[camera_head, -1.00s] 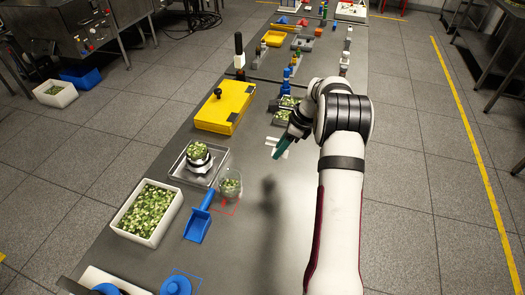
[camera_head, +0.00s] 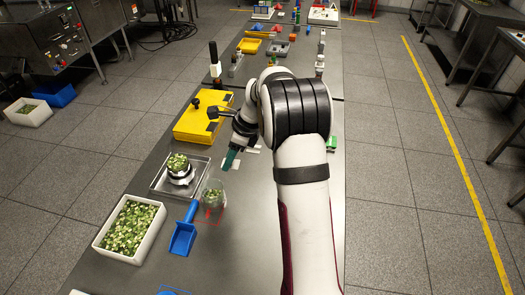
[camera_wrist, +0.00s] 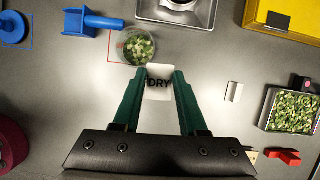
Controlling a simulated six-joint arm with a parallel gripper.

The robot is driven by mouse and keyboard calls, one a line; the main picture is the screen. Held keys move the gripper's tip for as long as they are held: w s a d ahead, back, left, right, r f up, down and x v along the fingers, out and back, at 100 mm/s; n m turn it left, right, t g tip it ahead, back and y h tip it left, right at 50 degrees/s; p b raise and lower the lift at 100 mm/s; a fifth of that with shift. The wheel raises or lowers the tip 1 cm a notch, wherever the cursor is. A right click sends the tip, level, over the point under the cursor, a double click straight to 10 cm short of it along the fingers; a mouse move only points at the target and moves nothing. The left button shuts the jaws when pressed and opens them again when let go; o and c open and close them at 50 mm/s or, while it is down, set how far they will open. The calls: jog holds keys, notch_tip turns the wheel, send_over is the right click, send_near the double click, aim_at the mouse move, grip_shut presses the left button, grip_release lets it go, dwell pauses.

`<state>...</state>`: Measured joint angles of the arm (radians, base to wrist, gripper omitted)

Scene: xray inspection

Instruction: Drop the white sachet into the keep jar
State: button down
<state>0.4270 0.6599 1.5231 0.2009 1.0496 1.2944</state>
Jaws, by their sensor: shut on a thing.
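My gripper (camera_wrist: 159,78) has green fingers shut on a white sachet (camera_wrist: 158,85) marked "DRY", held between the fingertips in the wrist view. A clear jar (camera_wrist: 138,47) with green pieces inside stands just beyond the left fingertip in that view, and its mouth faces the camera. In the head view the jar (camera_head: 213,194) stands on a red outlined square. My gripper (camera_head: 230,160) is behind and slightly right of the jar there, above the table. I cannot make out the sachet clearly in the head view.
A blue scoop (camera_head: 184,232) lies left of the jar. A scale (camera_head: 180,178) with a cup of green pieces stands behind left. A white bin (camera_head: 131,228) of green pieces is at left, and a yellow case (camera_head: 200,118) is farther back. The table right of the jar is clear.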

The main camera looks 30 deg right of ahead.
jog(key=a+f, duration=0.5)
jog(key=shift+f, duration=0.15)
jog(key=shift+c, duration=1.8)
grip_release()
jog(key=v, duration=1.5)
jog(key=shift+d+r, duration=0.2)
jog(key=shift+r, duration=0.15)
